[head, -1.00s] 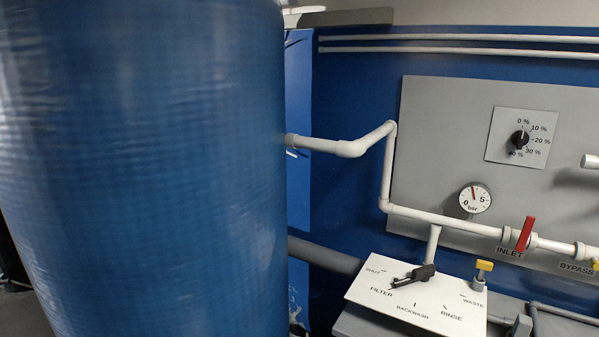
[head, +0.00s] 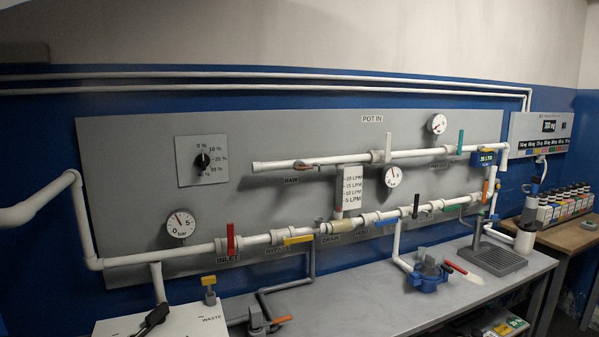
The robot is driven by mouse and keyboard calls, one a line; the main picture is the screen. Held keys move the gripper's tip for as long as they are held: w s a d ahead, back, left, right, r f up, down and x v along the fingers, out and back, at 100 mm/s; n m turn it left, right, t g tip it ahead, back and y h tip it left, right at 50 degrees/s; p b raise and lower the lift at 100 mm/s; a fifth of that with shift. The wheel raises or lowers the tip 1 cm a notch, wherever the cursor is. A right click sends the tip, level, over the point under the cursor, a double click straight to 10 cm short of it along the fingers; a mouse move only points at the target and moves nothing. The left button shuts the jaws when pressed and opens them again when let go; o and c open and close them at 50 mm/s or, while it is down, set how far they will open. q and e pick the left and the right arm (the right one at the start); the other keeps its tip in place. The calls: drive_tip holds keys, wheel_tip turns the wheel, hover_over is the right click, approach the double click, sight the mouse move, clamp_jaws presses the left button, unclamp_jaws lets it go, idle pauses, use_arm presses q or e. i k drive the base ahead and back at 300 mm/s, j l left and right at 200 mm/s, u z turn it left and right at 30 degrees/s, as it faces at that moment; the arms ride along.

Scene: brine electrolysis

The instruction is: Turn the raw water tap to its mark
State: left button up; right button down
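The raw water tap (head: 304,165) is on the upper white pipe of the grey panel (head: 130,150), just above the label RAW (head: 291,181). Its brownish handle lies roughly along the pipe. The tap is small in view, and I cannot make out a mark beside it. A flow scale (head: 353,190) marked in LPM hangs below the pipe, to the right of the tap. Neither of my grippers is in view.
Other levers sit nearby: red at INLET (head: 230,239), yellow (head: 298,240), green (head: 460,142). A grey bench (head: 350,300) runs below the panel, with a blue device (head: 428,275) on it. Several bottles (head: 565,205) stand at the far right.

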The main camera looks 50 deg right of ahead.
sight(302, 167)
drive_tip(key=z, duration=1.7)
